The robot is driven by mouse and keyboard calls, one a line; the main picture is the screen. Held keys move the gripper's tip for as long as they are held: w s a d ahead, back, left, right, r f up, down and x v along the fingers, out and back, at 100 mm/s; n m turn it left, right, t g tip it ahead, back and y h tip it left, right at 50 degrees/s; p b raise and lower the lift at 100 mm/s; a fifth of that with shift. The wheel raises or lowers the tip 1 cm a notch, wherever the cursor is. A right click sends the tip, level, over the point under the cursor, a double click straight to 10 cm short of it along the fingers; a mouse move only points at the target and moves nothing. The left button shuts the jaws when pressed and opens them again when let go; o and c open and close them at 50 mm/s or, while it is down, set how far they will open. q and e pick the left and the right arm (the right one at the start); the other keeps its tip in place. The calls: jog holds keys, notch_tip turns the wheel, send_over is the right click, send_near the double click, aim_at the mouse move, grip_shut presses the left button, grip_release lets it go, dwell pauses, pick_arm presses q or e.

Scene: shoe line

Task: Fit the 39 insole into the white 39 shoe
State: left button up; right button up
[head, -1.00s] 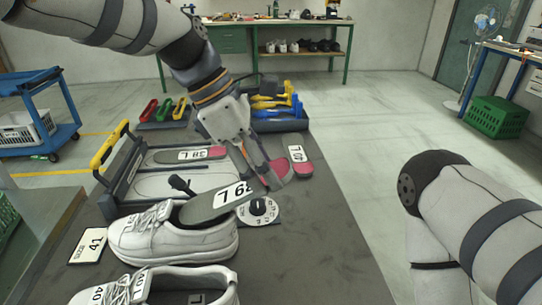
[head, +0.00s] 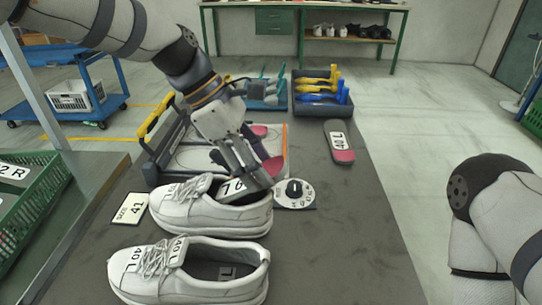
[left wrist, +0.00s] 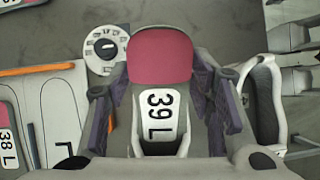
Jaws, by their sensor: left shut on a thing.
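My left gripper (head: 258,178) is shut on the 39 L insole (left wrist: 160,112), a grey insole with a pink heel. Its fingers grip both long sides. In the head view the insole's label (head: 232,187) shows at the opening of the upper white shoe (head: 205,217). The insole is tilted, with the pink heel (head: 273,166) up and the front end low at that opening. How far the front reaches inside is hidden. I cannot read a size on this shoe. A second white shoe (head: 190,278), tagged 40 L, lies in front. My right gripper is out of view.
A size 41 card (head: 130,208) lies left of the shoes. A round dial (head: 294,193) stands right of the upper shoe. A 40 L insole (head: 339,142) lies farther back. A yellow-handled board (head: 180,155) sits behind the gripper. The mat's right front is clear.

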aim_at(238, 185)
pick_arm(q)
jog(key=shift+y, duration=0.4)
jog(key=shift+w+a+f, duration=0.1)
jog(key=shift+a+f, duration=0.2)
jog(key=shift+a, duration=0.55)
jog(key=shift+w+a+f, duration=0.1)
jog(key=shift+a+f, duration=0.25)
jog(key=shift+a, duration=0.45)
jog(key=shift+a+f, duration=0.3)
jog(key=shift+a, duration=0.55)
jog(key=shift+f+y+p, duration=0.35)
jog(key=shift+f+y, duration=0.15)
jog(key=shift+f, duration=0.35)
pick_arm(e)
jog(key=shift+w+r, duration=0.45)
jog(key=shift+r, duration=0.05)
pick_arm(q)
jog(key=o, duration=1.1)
jog(key=shift+r, duration=0.15)
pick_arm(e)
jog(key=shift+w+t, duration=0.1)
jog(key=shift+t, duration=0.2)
pick_arm(q)
jog(key=shift+r+p, duration=0.35)
jog(key=shift+r, duration=1.05)
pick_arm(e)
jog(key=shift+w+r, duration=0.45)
